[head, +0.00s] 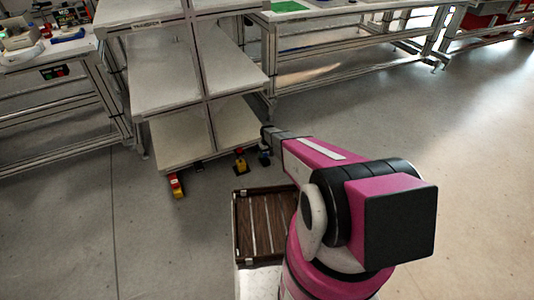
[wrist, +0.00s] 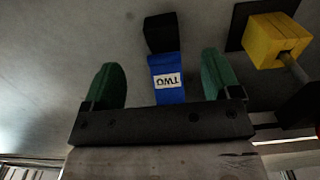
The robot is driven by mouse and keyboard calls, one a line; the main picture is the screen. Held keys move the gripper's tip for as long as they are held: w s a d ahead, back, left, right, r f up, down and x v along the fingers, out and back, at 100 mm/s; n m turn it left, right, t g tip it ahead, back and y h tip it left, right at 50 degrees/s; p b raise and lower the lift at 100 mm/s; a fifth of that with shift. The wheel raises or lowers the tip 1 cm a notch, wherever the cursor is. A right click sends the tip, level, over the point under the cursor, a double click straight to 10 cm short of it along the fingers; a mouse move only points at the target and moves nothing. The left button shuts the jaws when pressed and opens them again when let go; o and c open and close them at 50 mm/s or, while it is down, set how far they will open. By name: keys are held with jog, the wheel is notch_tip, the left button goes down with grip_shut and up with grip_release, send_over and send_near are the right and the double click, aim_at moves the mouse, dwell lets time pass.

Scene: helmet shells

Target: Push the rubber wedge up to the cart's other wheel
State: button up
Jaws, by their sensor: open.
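In the wrist view a blue block (wrist: 168,80) with a white label reading TWO, upside down, lies on the floor, with a black block (wrist: 160,33) against its far end. I take this to be the wedge; its slope is not clear. My gripper (wrist: 161,78) is open, its green fingers on either side of the blue block with gaps. A yellow wheel part (wrist: 272,40) with a metal rod sits to the right, apart from the block. In the head view the cart's yellow wheel (head: 240,160) is beside my gripper, and another wheel (head: 177,186), red and yellow, is at the left.
The shelved cart (head: 180,130) stands over the wheels, close to my arm. Workbenches (head: 340,30) run behind it and to the left. A brown slatted tray (head: 262,190) lies in front of the cart. The floor at the right is clear.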

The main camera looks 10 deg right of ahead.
aim_at(267, 163)
notch_tip(267, 163, down, 11)
jog(key=shift+r, duration=0.15)
dwell(0.4)
jog(key=c, duration=1.1)
